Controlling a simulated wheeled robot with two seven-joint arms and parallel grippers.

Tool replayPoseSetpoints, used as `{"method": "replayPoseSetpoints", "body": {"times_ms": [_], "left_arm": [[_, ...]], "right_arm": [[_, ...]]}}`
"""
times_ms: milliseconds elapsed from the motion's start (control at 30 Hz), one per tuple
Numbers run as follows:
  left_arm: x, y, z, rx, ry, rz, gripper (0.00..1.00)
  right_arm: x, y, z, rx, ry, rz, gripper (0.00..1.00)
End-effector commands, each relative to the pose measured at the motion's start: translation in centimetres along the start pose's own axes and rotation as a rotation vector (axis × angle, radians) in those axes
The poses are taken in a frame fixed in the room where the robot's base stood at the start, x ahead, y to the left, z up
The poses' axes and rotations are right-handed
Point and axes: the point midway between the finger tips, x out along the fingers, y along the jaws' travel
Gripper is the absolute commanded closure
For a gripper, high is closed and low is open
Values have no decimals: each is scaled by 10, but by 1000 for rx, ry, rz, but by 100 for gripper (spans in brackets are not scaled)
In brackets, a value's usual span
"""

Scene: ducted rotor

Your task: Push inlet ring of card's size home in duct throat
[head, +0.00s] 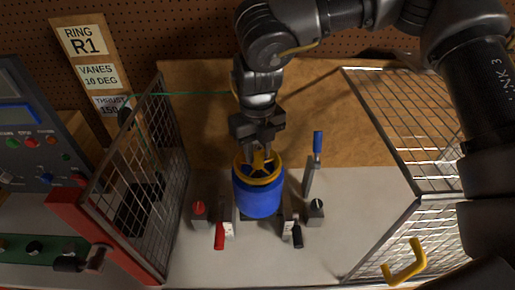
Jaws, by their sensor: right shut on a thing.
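The blue duct (258,199) stands upright in a fixture at the middle of the bench. A yellow ring (241,167) with spokes sits at the duct's top mouth. I cannot tell how deep it sits. My right gripper (261,157) comes down from above and is shut on the yellow part at the mouth; the fingers hide some of it. The card (86,40) at the upper left reads RING R1, VANES 10 DEG and a partly hidden THRUST line. My left gripper is not in view.
Mesh guard panels stand left (142,180) and right (408,130) of the fixture. A red-handled clamp (219,236), a black-handled clamp (297,236) and a blue-handled lever (317,142) surround the duct. A control panel (30,130) is far left. The bench front is clear.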

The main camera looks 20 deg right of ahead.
Motion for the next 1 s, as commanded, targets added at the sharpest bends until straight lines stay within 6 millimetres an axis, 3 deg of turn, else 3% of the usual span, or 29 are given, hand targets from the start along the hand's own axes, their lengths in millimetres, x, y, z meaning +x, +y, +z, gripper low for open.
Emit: {"method": "replayPoseSetpoints", "body": {"times_ms": [667, 700, 867, 1000], "left_arm": [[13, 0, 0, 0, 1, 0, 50], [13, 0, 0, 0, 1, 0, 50], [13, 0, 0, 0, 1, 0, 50], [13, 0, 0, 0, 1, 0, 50]], "right_arm": [[17, 0, 0, 0, 0, 0, 92], [17, 0, 0, 0, 0, 0, 69], [17, 0, 0, 0, 1, 0, 48], [17, 0, 0, 0, 1, 0, 46]]}}
